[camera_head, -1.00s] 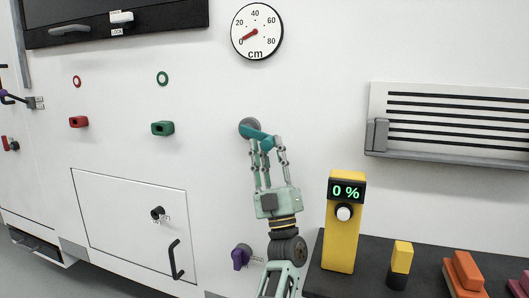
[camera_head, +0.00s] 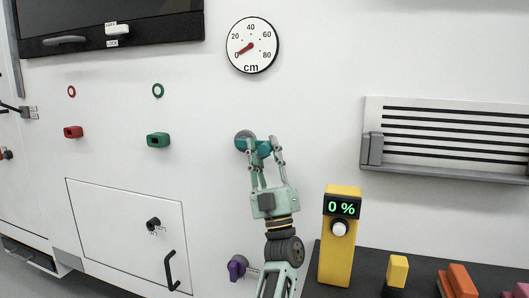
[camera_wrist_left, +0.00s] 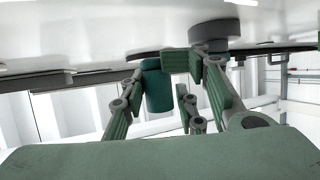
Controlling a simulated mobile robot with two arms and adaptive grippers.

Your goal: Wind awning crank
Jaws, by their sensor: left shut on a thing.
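The awning crank is on the white wall, with a grey round hub (camera_head: 243,137) and a teal arm and handle (camera_head: 263,149). My left gripper (camera_head: 265,152) reaches up from below with its fingers closed around the teal handle, which they partly hide. In the left wrist view the teal handle (camera_wrist_left: 157,90) is between the green-grey fingers (camera_wrist_left: 180,75), and the grey hub (camera_wrist_left: 214,35) is above. The round cm gauge (camera_head: 252,45) above the crank has its red needle close to 0. My right gripper is not in view.
A yellow post (camera_head: 338,255) reading 0 % stands right of my arm on a dark bench (camera_head: 372,262) with coloured blocks. A purple knob (camera_head: 237,267) is left of my wrist. Wall around the crank is clear.

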